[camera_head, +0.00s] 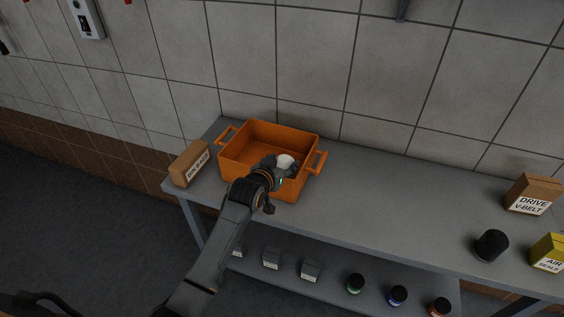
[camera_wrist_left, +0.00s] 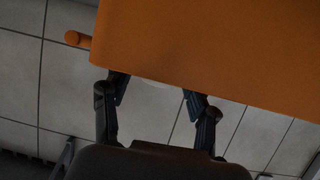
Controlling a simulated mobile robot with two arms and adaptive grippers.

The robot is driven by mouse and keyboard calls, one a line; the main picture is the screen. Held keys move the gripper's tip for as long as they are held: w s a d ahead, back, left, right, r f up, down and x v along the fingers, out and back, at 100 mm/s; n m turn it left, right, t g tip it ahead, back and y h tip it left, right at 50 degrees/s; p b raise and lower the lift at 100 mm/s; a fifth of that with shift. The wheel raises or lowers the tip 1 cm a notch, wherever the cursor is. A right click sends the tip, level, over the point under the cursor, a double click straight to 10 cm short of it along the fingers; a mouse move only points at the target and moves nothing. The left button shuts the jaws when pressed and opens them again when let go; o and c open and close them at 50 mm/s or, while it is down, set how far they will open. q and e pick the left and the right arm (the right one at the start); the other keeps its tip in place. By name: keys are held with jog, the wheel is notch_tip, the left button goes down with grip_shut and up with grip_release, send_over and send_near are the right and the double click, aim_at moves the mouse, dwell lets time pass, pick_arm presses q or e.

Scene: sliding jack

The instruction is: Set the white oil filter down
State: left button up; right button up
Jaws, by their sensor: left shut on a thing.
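The white oil filter (camera_head: 285,160) shows as a small pale shape at the right part of the open orange crate (camera_head: 238,166). My left gripper (camera_head: 285,170) reaches over the crate's front right side and is shut on the filter. I cannot tell whether the filter touches the crate floor. In the left wrist view the crate's orange surface (camera_wrist_left: 220,45) fills the top and hides the fingertips. A pale edge of the filter (camera_wrist_left: 158,84) shows between the two fingers. My right gripper is not in view.
The crate stands on a grey bench (camera_head: 390,205) against a tiled wall. A bin bags box (camera_head: 190,163) is left of it. A black cylinder (camera_head: 491,245), a drive V-belt box (camera_head: 533,194) and a yellow air seals box (camera_head: 550,253) are at right. The bench's middle is clear.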

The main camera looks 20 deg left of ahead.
pick_arm(q)
jog(key=shift+f, duration=0.4)
jog(key=o, duration=1.1)
jog(key=shift+o, duration=0.2)
jog(key=shift+r, duration=0.85)
jog(key=b+v, duration=0.1)
jog(key=v, duration=1.1)
jog(key=shift+f, duration=0.15)
